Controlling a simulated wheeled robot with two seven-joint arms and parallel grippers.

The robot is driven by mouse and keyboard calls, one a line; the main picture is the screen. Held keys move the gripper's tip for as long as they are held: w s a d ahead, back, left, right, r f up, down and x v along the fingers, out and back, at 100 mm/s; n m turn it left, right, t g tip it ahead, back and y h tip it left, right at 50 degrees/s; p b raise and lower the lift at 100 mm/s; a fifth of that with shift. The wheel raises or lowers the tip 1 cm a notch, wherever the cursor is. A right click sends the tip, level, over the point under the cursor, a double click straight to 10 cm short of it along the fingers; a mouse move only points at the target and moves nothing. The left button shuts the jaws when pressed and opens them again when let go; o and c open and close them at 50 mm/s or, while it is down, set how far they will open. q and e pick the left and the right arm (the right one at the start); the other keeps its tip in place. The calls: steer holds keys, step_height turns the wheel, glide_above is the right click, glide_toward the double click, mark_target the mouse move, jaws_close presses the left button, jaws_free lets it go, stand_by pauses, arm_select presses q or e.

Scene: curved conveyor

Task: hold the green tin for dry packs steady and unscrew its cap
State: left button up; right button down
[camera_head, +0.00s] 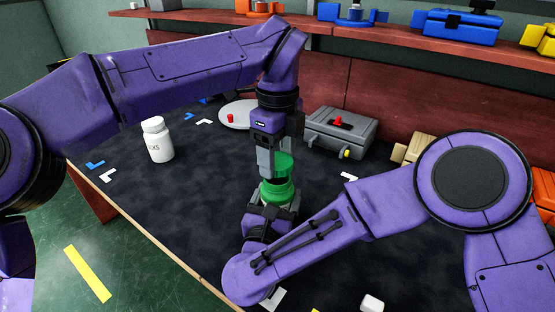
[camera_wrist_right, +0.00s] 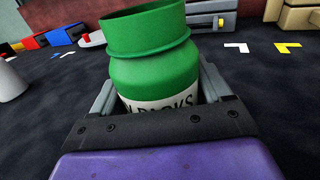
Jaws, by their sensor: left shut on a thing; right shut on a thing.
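The green tin (camera_head: 277,192) stands on the dark table mat. It shows large in the right wrist view (camera_wrist_right: 155,75), upright, with a white label partly hidden by my gripper. My right gripper (camera_wrist_right: 160,100) is shut around its lower body, one finger on each side; in the head view this gripper (camera_head: 272,210) is partly hidden by its arm. My left gripper (camera_head: 275,160) points down from above and is shut on the green cap (camera_head: 284,165), directly over the tin's neck. Whether cap and neck touch is unclear; no left finger shows in the right wrist view.
A white bottle (camera_head: 157,140) stands left of the tin. A grey case (camera_head: 341,133) with a red knob and a round light plate (camera_head: 238,116) lie behind. A small white block (camera_head: 372,304) is at the front. A red shelf (camera_head: 400,45) runs along the back.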

arm_select(q)
step_height(320, 180, up, 3)
steer(key=shift+f, duration=0.1)
arm_select(e)
jaws_free()
